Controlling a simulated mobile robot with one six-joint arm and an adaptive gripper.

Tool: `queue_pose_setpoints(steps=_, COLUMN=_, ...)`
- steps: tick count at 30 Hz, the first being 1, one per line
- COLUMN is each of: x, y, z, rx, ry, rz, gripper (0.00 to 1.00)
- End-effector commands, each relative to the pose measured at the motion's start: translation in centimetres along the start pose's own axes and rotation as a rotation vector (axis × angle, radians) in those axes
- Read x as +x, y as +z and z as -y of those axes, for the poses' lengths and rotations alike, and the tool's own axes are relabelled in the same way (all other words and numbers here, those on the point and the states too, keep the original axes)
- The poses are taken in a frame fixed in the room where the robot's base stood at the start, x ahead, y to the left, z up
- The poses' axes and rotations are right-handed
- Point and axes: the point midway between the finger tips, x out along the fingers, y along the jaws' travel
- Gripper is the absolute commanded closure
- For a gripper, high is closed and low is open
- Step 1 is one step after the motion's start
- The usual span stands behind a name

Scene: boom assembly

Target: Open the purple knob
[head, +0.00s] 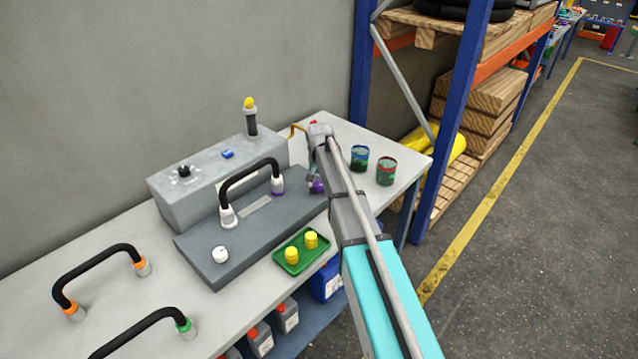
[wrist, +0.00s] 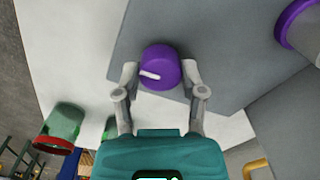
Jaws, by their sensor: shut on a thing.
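The purple knob (wrist: 161,67) sits on the grey slanted panel (wrist: 210,75) in the wrist view, with a white pointer mark on its face. My gripper (wrist: 160,76) has one finger on each side of the knob and is shut on it. In the head view only a small part of the purple knob (head: 318,186) shows beside my arm's end, at the right end of the grey panel (head: 255,228). My gripper's fingers are mostly hidden there by the arm.
A black hose (head: 250,172) with white and purple ends arches over the panel. A white knob (head: 220,254) is at its left. A green tray (head: 300,252) holds yellow caps. Two cans, one blue-green (head: 359,158) and one red-rimmed (head: 386,172), stand right of my arm.

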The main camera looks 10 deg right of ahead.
Motion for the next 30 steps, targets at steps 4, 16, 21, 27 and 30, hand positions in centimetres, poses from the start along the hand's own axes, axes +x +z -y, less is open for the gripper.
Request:
queue_pose_setpoints(steps=4, x=0.01, y=-0.01, z=0.05, rx=-0.070, ry=-0.001, rz=0.000, gripper=0.95)
queue_pose_setpoints(steps=16, x=0.01, y=-0.02, z=0.00, rx=-0.370, ry=-0.001, rz=0.005, gripper=0.95)
queue_pose_setpoints(steps=21, x=0.01, y=-0.03, z=-0.02, rx=-0.496, ry=-0.001, rz=0.008, gripper=0.95)
queue_pose_setpoints(steps=27, x=0.01, y=-0.03, z=-0.05, rx=-0.599, ry=-0.001, rz=0.009, gripper=0.95)
queue_pose_setpoints(steps=30, x=0.01, y=-0.04, z=-0.05, rx=-0.629, ry=-0.001, rz=0.010, gripper=0.95)
